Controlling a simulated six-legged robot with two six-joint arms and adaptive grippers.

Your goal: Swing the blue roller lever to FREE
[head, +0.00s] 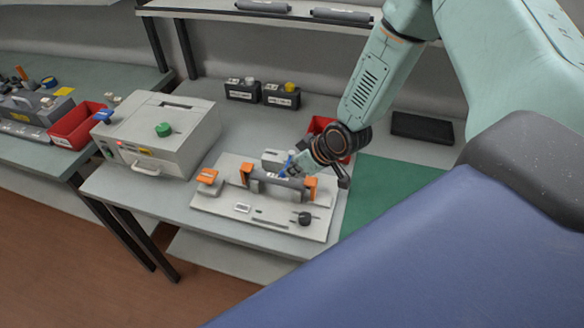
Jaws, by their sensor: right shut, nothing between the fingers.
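The blue roller lever (285,168) stands at the middle of a fixture on a light grey plate (213,199). Only a small blue piece of it shows, and any FREE marking is too small to read. A dark grey roller (262,184) lies between two orange clamps (247,172). My right gripper (294,168) is shut and empty, with its tips at or very near the lever; I cannot tell whether they touch. The right wrist hides part of the fixture behind it. My left gripper is not in view.
A grey box machine with a green knob (163,130) stands left of the plate. Two black boxes (281,95) are behind. A red bin (318,124) is partly hidden behind my right wrist. A green mat (385,190) lies clear to the right. A shelf (200,8) spans the back.

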